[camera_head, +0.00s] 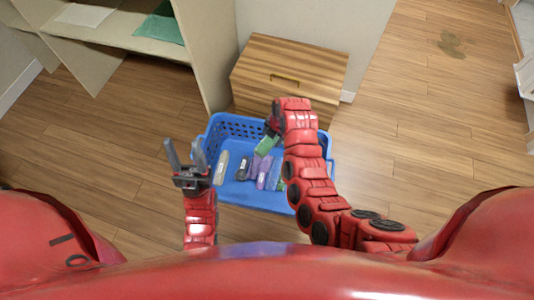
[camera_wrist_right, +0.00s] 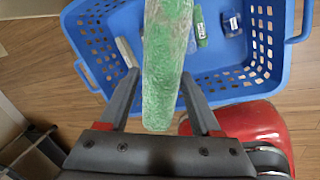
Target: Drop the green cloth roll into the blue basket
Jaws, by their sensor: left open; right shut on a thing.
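The green cloth roll (camera_head: 266,145) is held by my right gripper (camera_head: 271,130) over the blue basket (camera_head: 223,134). In the right wrist view the roll (camera_wrist_right: 166,50) lies lengthwise between the two dark fingers of my right gripper (camera_wrist_right: 160,82), above the basket (camera_wrist_right: 113,22). My right arm covers part of the basket in the head view. My left gripper (camera_head: 184,152) is open and empty, with its fingers pointing up beside the basket's left edge.
Several items lie in the basket, including a grey roll (camera_head: 222,166) and purple ones (camera_head: 263,172). A wooden drawer cabinet (camera_head: 290,62) stands behind it. A shelf (camera_head: 110,35) at upper left holds a green cloth (camera_head: 160,29).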

